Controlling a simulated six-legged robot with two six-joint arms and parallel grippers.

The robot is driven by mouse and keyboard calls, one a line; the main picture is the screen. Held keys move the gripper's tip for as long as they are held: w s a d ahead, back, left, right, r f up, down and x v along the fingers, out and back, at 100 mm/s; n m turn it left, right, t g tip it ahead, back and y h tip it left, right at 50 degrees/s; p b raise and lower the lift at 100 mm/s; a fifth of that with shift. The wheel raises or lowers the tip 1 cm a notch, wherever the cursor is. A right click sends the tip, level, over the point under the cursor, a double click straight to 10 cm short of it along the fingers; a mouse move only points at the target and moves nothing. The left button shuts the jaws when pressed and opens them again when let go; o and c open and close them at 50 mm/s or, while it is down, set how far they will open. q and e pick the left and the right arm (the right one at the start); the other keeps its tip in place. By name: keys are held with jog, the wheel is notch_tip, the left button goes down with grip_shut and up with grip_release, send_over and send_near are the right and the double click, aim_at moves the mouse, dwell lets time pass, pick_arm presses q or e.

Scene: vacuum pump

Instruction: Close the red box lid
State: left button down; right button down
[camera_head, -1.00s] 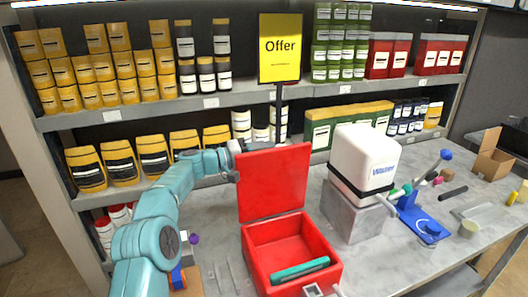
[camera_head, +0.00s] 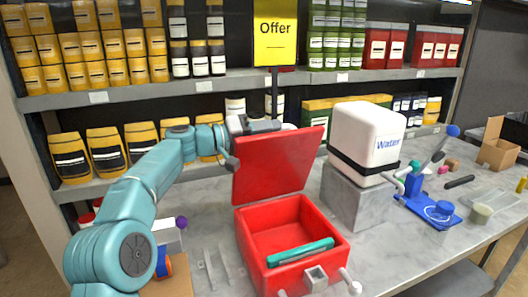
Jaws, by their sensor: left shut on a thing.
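The red box (camera_head: 343,243) stands open on the counter, with a teal-green object (camera_head: 300,251) lying inside and a grey latch (camera_head: 316,279) on its front. My right gripper does not show.
A white water container (camera_head: 367,136) on a grey block (camera_head: 352,200) stands close to the lid's right. A blue stand (camera_head: 428,211) is farther right. Shelves with tubs and a yellow Offer sign (camera_head: 275,35) are behind. Small items lie left of the box.

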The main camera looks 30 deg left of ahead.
pick_arm(q)
jog(key=s+d+f+m+b, duration=0.1)
jog(key=s+d+m+b, duration=0.2)
jog(key=b, duration=0.6)
jog(key=shift+s+d+f+m, duration=0.35)
jog(key=shift+s+d, duration=0.3)
jog(key=shift+d, duration=0.3)
jog(key=c, duration=0.9)
grip_release()
jog(key=b+v, duration=0.2)
jog(key=v, duration=1.4)
jog(key=shift+s+a+b, duration=0.15)
jog(key=shift+b, duration=0.25)
